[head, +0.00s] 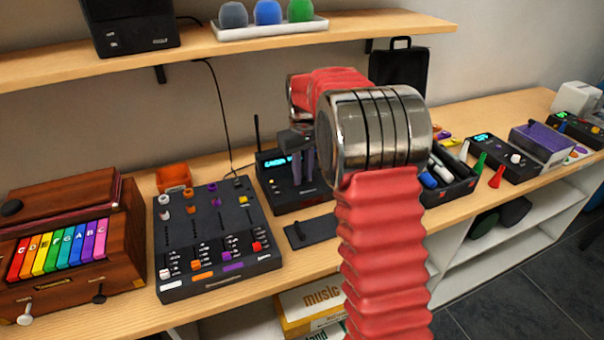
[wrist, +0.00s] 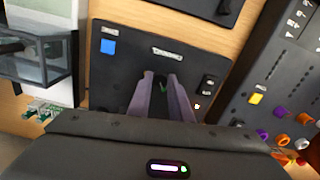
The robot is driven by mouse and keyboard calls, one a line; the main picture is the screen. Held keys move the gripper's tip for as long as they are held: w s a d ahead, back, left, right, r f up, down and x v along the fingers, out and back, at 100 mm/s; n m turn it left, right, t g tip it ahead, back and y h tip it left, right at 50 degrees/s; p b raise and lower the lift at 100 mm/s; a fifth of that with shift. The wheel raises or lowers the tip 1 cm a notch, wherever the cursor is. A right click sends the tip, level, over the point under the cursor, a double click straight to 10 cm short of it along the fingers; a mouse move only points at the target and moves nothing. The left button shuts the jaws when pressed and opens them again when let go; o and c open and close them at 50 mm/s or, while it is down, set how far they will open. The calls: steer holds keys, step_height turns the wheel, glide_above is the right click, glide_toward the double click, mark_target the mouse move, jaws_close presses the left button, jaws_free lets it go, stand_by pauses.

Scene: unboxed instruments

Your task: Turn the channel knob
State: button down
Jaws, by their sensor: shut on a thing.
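A black radio-like device (head: 282,205) with a lit cyan display and an upright antenna stands on the bench in the head view. Its dark front panel (wrist: 125,75) shows a blue square screen and a white label in the wrist view. My gripper (head: 303,178) reaches down to this panel. In the wrist view, the two grey-purple fingers of my gripper (wrist: 160,82) close around a small dark knob (wrist: 161,86) with a green mark. The fingers hide most of the knob, so its pointer angle is hard to tell.
A black mixer (head: 210,235) with colored knobs and sliders stands close on the left. A flat black plate (head: 310,232) lies in front of the device. A black tray (head: 450,182) of markers stands to the right. A shelf (head: 300,42) runs above.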

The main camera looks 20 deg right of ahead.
mark_target(303, 177)
steer(key=c, duration=1.6)
jaws_free()
steer(key=shift+r, duration=0.15)
step_height(303, 177, up, 14)
steer(key=shift+f, duration=0.25)
steer(key=shift+w, duration=0.1)
